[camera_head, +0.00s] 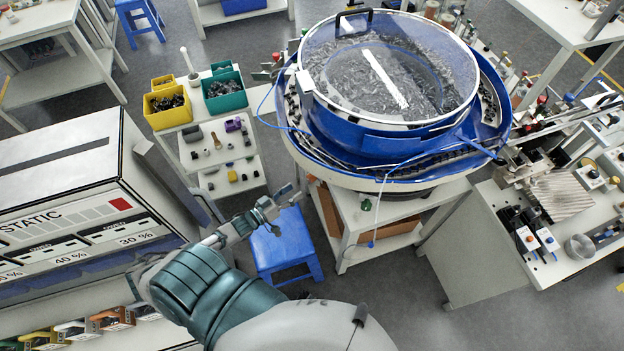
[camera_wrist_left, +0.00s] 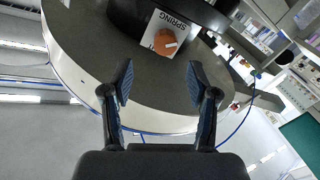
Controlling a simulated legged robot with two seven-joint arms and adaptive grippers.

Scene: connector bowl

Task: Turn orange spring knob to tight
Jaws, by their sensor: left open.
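The orange spring knob (camera_wrist_left: 165,41) sits on a white plate with the word SPRING (camera_wrist_left: 170,20), on the dark grey surface under the bowl feeder in the left wrist view. A dark mark or slot shows on the knob. I cannot make out the knob in the head view. My left gripper (camera_wrist_left: 160,82) is open and empty, with its blue-padded fingers either side of and short of the knob, apart from it. In the head view my left gripper (camera_head: 282,203) is in front of the feeder stand, above a blue stool. My right gripper is not in view.
The large blue bowl feeder (camera_head: 345,140) with a clear lid stands on a white stand (camera_head: 345,250). A blue stool (camera_head: 285,245) is below my left gripper. A shelf with yellow (camera_head: 167,110) and green (camera_head: 225,92) bins is at left. A workbench (camera_head: 500,245) is at right.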

